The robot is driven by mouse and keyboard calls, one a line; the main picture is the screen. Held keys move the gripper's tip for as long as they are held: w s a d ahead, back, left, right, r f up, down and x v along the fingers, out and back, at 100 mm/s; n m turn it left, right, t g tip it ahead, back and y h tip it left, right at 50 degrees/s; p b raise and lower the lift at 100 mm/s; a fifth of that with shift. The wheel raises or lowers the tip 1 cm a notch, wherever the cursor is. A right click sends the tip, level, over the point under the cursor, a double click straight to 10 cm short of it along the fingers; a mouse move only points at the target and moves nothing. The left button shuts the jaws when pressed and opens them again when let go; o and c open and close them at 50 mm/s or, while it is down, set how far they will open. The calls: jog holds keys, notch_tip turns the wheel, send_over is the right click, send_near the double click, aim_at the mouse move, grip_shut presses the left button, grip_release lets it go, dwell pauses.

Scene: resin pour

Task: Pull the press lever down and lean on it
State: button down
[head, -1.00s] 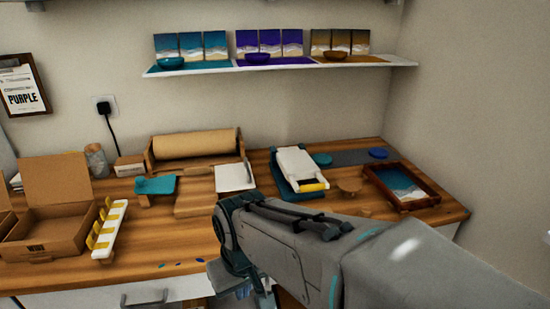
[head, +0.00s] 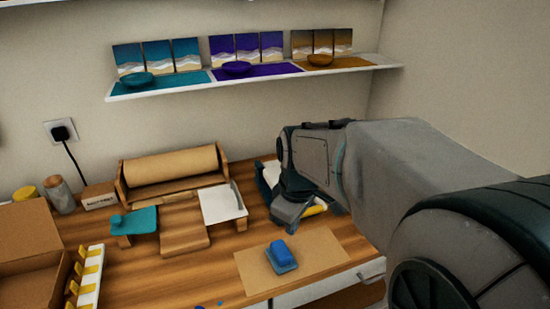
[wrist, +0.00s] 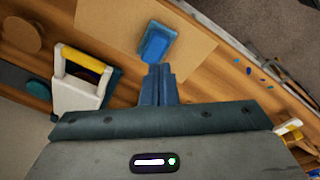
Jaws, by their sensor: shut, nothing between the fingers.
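The press is a white frame on a teal base with a yellow bar across its lever. In the head view my arm hides most of the press (head: 265,182); part of its yellow bar (head: 314,210) shows just beyond my gripper. In the wrist view the whole lever frame (wrist: 77,97) and yellow bar (wrist: 88,61) show left of my fingers, apart from them. The lever appears raised at the bar end. My gripper (head: 289,222) is shut and empty, above the bench; its fingers (wrist: 158,84) are together in the wrist view.
A blue block on a teal base (head: 283,258) sits on a brown paper sheet (head: 322,250) in front of the press. A wooden board (head: 183,235) and white sheet (head: 222,204) lie to the left.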

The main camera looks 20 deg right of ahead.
aim_at(312, 213)
jog(key=w+d+r+n+p, duration=0.8)
jog(key=w+d+r+n, duration=0.1)
jog(key=d+n, duration=0.15)
jog(key=shift+g, duration=0.3)
jog(key=f, duration=0.4)
jog(key=w+f+p, duration=0.1)
jog(key=f, duration=0.9)
jog(key=shift+w+a, duration=0.2)
jog(key=shift+w, duration=0.15)
jog(key=f+b, duration=0.1)
jog(key=f, duration=0.1)
jog(key=f+b, duration=0.2)
jog(key=shift+s, duration=0.4)
jog(key=shift+r, duration=0.15)
